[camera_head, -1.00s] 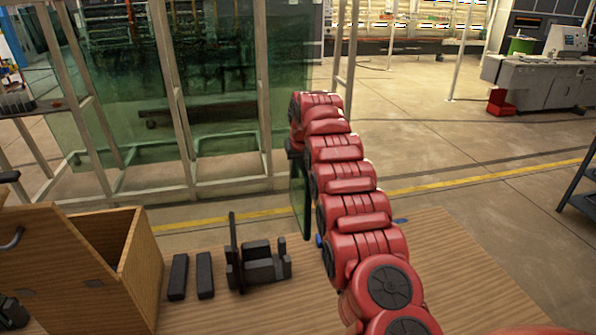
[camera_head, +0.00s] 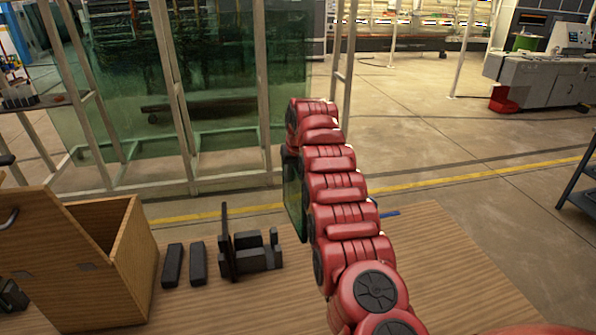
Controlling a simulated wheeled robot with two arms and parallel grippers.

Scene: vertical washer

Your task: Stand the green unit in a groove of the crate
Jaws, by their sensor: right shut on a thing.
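The green unit (camera_head: 295,207) is a thin, dark-edged green pane. It hangs upright at the far end of my red right arm, above the wooden table, and the arm covers its right part. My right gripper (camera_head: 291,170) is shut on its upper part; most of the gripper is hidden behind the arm. A black slotted holder (camera_head: 255,258) with a tall thin upright stands on the table, left of the pane and apart from it in the picture. A wooden open-topped box (camera_head: 118,290) stands farther left. I cannot tell which of these is the crate. My left gripper is not in view.
Two black bars (camera_head: 198,263) lie between the wooden box and the holder. A blue item (camera_head: 390,214) lies near the table's far edge, right of the arm. The wooden table (camera_head: 450,270) is clear on the right. Framed glass panels stand behind.

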